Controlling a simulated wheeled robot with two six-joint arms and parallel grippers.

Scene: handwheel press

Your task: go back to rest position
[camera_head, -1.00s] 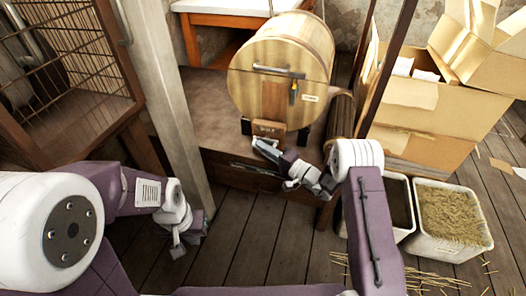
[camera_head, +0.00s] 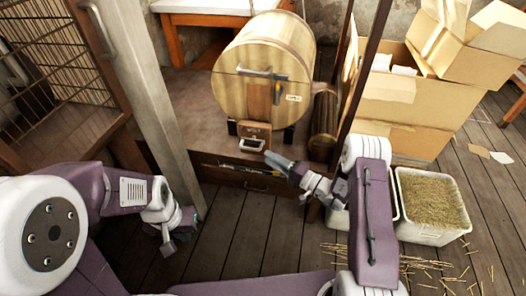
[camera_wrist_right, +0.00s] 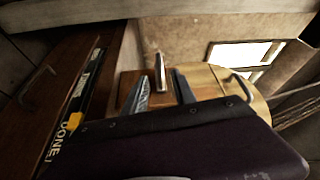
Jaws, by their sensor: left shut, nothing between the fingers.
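My left gripper (camera_head: 168,246) hangs over the floor at the lower left, beside the pale post, shut and empty. My right gripper (camera_head: 273,160) is just right of a small wooden block with a metal handle (camera_head: 253,143), below a round wooden drum (camera_head: 262,75). In the right wrist view its two fingers (camera_wrist_right: 160,88) stand apart with nothing between them. The block's handle (camera_wrist_right: 160,72) shows beyond the fingertips, and the gripper looks clear of it.
A pale post (camera_head: 150,100) and a wire cage (camera_head: 50,70) stand at the left. At the right are a dark upright post (camera_head: 365,70), cardboard boxes (camera_head: 425,85) and a bin of straw (camera_head: 432,203). Floorboards are open in the front middle.

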